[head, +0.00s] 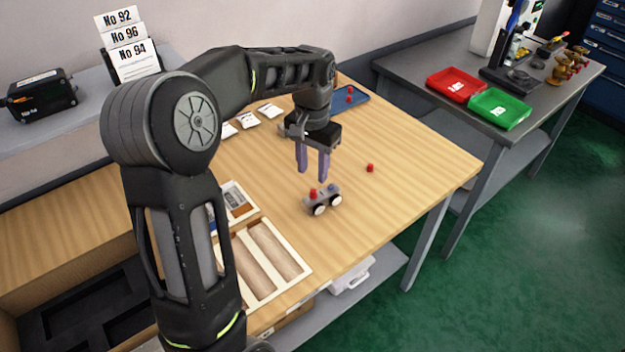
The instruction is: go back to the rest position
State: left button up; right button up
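My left gripper (313,167) hangs over the wooden workbench, fingers pointing down. Its two purple fingers are apart with nothing between them. Just below and in front of it, apart from the fingertips, a small grey device (322,201) with two white round gauges stands on the bench. A red part (313,192) sits on its top left and a blue part on its top right. A loose red piece (370,168) lies on the bench to the right. My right gripper is not in view.
A wooden tray (304,273) with long slots lies at the front of the wooden bench (425,160). A blue tray (352,101) with red pieces is at the back. Red (455,85) and green (499,109) bins stand on the grey table. The bench's right side is clear.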

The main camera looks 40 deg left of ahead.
pick_arm(q)
jog(key=shift+r, duration=0.6)
